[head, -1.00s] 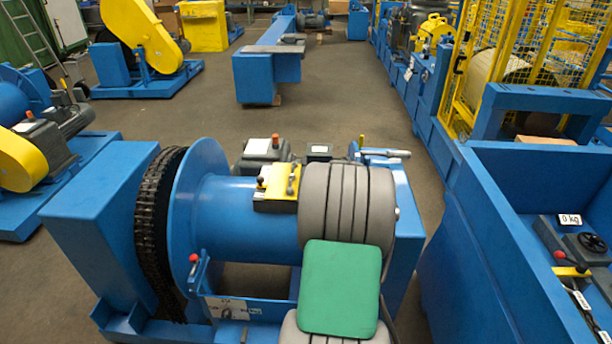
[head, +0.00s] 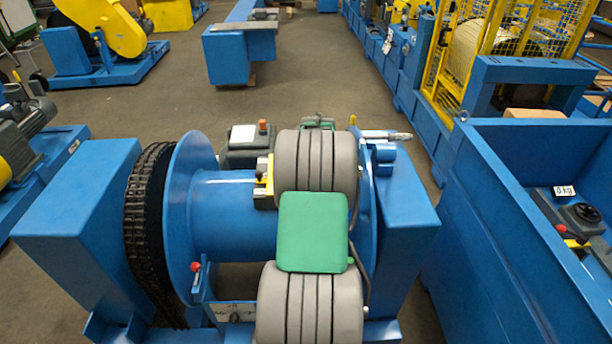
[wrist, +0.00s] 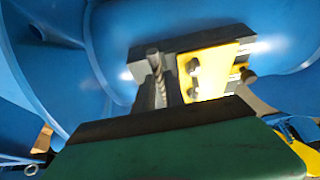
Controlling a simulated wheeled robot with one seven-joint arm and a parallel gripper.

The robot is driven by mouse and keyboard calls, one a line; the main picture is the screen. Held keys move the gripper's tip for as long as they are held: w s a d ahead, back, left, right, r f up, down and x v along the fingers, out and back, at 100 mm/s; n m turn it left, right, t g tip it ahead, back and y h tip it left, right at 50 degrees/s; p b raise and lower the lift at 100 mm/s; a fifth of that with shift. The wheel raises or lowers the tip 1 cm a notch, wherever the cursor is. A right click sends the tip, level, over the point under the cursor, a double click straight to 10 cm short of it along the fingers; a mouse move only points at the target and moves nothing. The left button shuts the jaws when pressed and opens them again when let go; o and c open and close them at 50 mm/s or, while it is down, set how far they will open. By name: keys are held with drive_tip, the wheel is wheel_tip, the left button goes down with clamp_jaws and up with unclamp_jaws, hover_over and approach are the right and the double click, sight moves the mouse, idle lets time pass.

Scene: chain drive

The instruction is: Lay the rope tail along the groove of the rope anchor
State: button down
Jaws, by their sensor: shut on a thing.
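The rope anchor (wrist: 208,72) shows in the wrist view as a yellow plate with dark bolts beside a dark block, on the blue drum. It also shows in the head view as a small yellow and black piece (head: 264,182), partly hidden by my arm. The rope tail (wrist: 155,68) is a short grey twisted piece. My gripper (wrist: 158,92) is shut on it, with dark fingers either side. The tail stands beside the yellow plate's left edge, in front of the dark block. The groove is not clear, and I cannot tell whether the tail touches it. My gripper is hidden in the head view.
The blue drum (head: 222,215) has a round flange and a black chain (head: 150,225) at its left. A blue housing (head: 402,215) stands at its right. A red-knobbed lever (head: 197,268) rises in front. A large blue bin (head: 480,230) is at the right. Open floor lies behind.

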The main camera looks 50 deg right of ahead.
wheel_tip(320, 180, down, 6)
drive_tip(key=b, duration=0.2)
drive_tip(key=shift+b, duration=0.4)
drive_tip(key=shift+f+b, duration=0.35)
drive_tip(key=shift+f, duration=0.2)
drive_tip(key=c, duration=1.3)
unclamp_jaws()
drive_tip(key=shift+f, duration=0.1)
drive_tip(key=shift+a, duration=0.1)
